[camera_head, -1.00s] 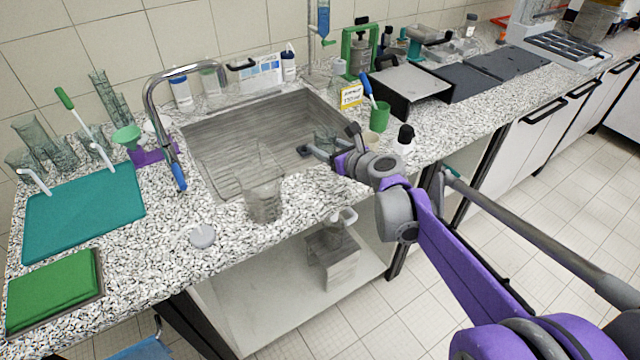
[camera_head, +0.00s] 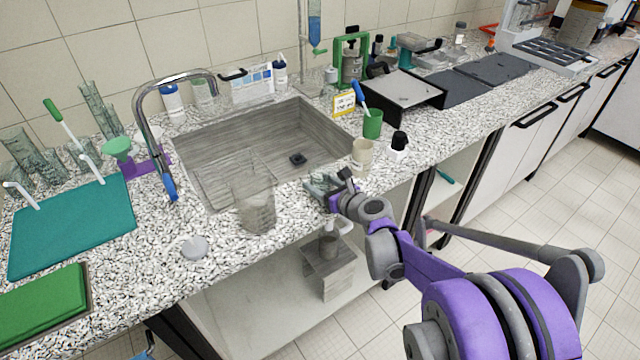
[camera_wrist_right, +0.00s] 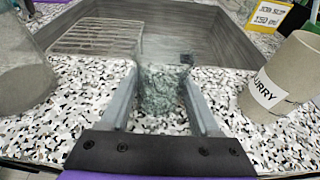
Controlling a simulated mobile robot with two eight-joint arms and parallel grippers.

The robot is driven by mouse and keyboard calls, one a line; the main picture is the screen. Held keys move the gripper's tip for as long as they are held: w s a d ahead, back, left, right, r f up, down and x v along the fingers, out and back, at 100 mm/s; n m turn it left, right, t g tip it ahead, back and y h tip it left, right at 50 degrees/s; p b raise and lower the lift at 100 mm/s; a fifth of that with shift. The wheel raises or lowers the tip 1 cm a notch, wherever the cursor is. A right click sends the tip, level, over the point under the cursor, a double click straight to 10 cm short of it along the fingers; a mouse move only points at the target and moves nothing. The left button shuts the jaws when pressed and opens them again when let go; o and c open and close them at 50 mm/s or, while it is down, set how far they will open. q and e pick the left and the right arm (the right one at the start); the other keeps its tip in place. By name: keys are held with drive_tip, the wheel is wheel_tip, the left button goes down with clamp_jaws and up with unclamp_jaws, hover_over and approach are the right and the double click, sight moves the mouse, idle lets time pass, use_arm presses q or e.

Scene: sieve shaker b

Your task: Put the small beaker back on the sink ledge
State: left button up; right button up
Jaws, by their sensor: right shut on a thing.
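The small beaker (camera_wrist_right: 164,84) is clear glass and upright between the fingers of my right gripper (camera_wrist_right: 162,98) in the right wrist view. My right gripper (camera_head: 322,188) is shut on it at the sink's front edge, over the speckled sink ledge (camera_head: 298,208). The small beaker (camera_head: 318,181) is faint in the head view and partly covered by the gripper. I cannot tell whether its base touches the ledge. The sink (camera_head: 230,158) lies just behind it. My left gripper is not in view.
A large clear beaker (camera_head: 255,207) stands to the left on the ledge. A beige cup labelled SLURRY (camera_wrist_right: 285,75) stands close on the right, with a black-capped bottle (camera_head: 398,146) and green cup (camera_head: 372,124) beyond. The faucet (camera_head: 140,110) is at the sink's left.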

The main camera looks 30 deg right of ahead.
drive_tip(key=shift+f, duration=0.15)
drive_tip(key=o, duration=1.4)
drive_tip(key=shift+o, duration=0.2)
